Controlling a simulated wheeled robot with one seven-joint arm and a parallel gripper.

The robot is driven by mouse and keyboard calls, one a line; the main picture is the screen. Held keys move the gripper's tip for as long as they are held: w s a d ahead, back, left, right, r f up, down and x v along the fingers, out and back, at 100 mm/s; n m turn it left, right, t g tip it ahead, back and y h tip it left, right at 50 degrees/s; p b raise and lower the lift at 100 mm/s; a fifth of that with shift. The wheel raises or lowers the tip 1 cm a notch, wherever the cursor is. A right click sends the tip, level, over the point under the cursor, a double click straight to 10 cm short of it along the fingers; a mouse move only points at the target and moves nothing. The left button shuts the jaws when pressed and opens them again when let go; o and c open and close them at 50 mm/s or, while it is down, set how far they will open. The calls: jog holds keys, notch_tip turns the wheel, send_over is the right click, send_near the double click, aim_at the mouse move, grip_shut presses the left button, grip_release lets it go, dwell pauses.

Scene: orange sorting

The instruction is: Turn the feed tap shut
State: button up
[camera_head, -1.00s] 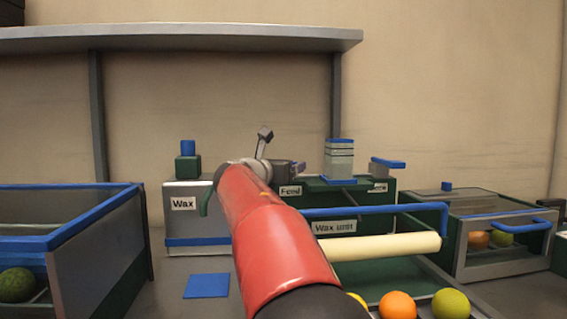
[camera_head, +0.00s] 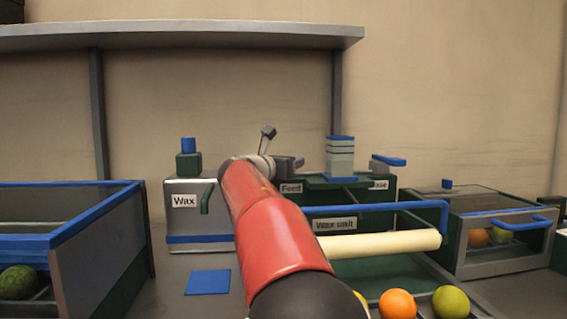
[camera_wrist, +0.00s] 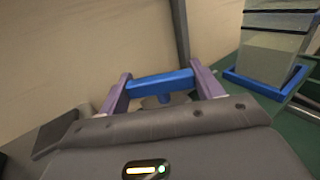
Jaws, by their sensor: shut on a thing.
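There my gripper (camera_head: 298,163) shows only in part, and the wrist hides the feed tap. How far the tap is turned cannot be told from these views.
Right of my gripper stands a pale column (camera_head: 340,158) with blue bands; a second blue-handled tap (camera_head: 388,161) is beyond it. The silver wax tank (camera_head: 199,221) is at left. A blue-railed roller (camera_head: 386,244) and several fruits lie in front.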

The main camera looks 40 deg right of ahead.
jog(key=shift+m+g+h, duration=0.7)
jog(key=shift+m+g, duration=0.6)
jog(key=shift+g, duration=0.6)
jog(key=o, duration=1)
jog(key=shift+a, duration=0.1)
jog(key=b+v, duration=0.1)
jog(key=v, duration=0.6)
jog(key=shift+s+a, duration=0.1)
jog(key=shift+a, duration=0.2)
